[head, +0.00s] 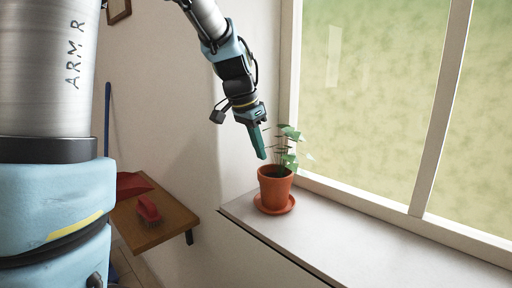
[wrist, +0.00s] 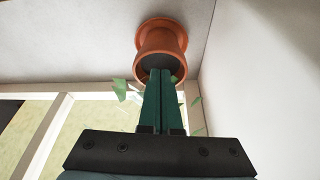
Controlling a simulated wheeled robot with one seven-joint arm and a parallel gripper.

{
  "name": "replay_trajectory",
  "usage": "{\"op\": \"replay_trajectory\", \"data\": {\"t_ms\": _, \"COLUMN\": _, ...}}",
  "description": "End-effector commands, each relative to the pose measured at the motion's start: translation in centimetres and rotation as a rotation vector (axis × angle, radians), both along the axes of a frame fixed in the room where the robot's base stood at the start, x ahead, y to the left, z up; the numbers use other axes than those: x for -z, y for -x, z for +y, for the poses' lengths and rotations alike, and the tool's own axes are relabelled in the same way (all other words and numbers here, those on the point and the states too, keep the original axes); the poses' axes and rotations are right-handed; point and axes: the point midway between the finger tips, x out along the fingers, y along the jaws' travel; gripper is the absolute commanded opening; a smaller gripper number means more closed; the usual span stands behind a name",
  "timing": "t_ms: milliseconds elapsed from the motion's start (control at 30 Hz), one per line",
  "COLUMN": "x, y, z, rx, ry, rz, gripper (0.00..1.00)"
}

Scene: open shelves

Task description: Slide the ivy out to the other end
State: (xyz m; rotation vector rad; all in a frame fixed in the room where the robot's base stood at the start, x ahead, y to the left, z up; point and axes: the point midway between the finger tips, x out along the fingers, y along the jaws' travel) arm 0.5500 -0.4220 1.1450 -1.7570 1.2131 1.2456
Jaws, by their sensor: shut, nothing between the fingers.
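The ivy (head: 288,146) grows in a terracotta pot (head: 274,188) on a matching saucer (head: 275,206). The pot stands upright at the left end of the white windowsill (head: 355,250), close to the wall corner. My gripper (head: 263,156) is shut and empty, its green fingers pointing down at the pot's rim, in front of the leaves. In the wrist view my closed fingers (wrist: 160,76) overlap the mouth of the pot (wrist: 158,45), with leaves showing on both sides. I cannot tell whether the fingertips touch the pot or stems.
The sill is clear to the right of the pot. The window frame (head: 448,110) runs along its back. Below left, a wooden table (head: 165,222) holds a red brush (head: 148,209) and a red dustpan (head: 131,185). A blue handle (head: 107,120) leans by the wall.

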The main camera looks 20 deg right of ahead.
Motion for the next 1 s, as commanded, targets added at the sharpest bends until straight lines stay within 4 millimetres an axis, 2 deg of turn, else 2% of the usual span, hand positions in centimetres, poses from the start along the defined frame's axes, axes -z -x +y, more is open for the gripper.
{"op": "replay_trajectory", "data": {"t_ms": 200, "x": 3.6, "y": -0.4, "z": -1.2, "rx": 0.001, "ry": -0.004, "rz": 0.004, "gripper": 0.00}}
{"op": "replay_trajectory", "data": {"t_ms": 400, "x": 6.0, "y": -0.7, "z": -2.0, "rx": 0.001, "ry": -0.001, "rz": 0.002, "gripper": 0.00}}
{"op": "replay_trajectory", "data": {"t_ms": 567, "x": 6.8, "y": -0.8, "z": -2.2, "rx": 0.000, "ry": -0.002, "rz": 0.001, "gripper": 0.00}}
{"op": "replay_trajectory", "data": {"t_ms": 867, "x": 6.9, "y": -0.9, "z": -2.2, "rx": -0.001, "ry": -0.001, "rz": 0.000, "gripper": 0.00}}
{"op": "replay_trajectory", "data": {"t_ms": 1000, "x": 7.1, "y": -0.7, "z": -1.5, "rx": -0.003, "ry": 0.000, "rz": 0.000, "gripper": 0.00}}
